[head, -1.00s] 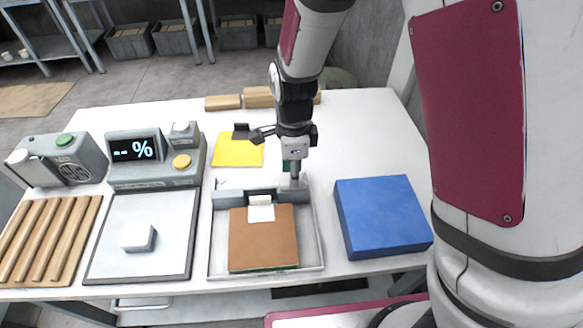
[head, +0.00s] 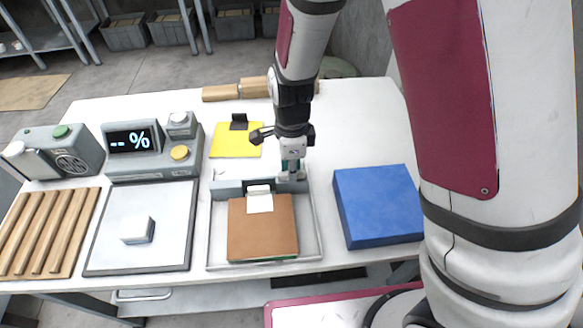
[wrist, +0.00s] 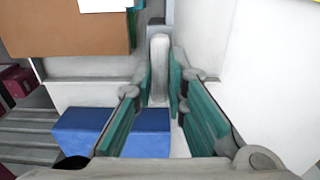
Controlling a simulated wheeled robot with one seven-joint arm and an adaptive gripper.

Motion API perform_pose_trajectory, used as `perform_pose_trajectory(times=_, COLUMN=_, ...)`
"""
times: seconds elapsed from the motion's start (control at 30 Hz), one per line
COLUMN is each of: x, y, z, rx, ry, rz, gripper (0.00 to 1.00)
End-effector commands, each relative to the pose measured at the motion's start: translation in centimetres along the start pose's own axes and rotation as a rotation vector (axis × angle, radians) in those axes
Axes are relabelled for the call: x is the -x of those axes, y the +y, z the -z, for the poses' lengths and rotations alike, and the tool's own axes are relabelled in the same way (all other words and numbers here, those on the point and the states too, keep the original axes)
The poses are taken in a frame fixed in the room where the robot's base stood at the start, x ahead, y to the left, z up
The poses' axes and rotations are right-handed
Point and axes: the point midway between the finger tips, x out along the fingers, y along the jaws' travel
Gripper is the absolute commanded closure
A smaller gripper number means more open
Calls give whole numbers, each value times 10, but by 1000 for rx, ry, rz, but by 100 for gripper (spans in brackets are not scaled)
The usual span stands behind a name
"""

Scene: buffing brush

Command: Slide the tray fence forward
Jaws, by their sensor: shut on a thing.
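The grey tray (head: 316,240) lies on the white table, with a brown board (head: 262,228) inside it. The tray fence (head: 228,189) is a grey bar across the tray's far end, against the board's far side. A white tag (head: 259,201) lies over the board's far edge. My gripper (head: 291,177) reaches down to the fence's right end. In the wrist view, its teal fingers (wrist: 160,90) are shut on the upright light-grey tab (wrist: 159,60) there. In the head view the fingers partly hide this tab.
A blue block (head: 378,205) stands close right of the tray. A scale plate (head: 105,255) with a small white block lies to the left, behind it a display unit (head: 150,165). A yellow pad (head: 236,140) lies behind the tray.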

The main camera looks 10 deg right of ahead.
Motion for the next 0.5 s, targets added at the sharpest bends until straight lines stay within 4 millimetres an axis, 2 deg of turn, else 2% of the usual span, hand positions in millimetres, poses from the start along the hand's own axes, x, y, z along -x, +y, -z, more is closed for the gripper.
perform_pose_trajectory(times=0.23, x=2, y=10, z=0, rx=0, ry=2, rz=-3, gripper=100)
perform_pose_trajectory(times=0.5, x=0, y=9, z=0, rx=-1, ry=1, rz=0, gripper=100)
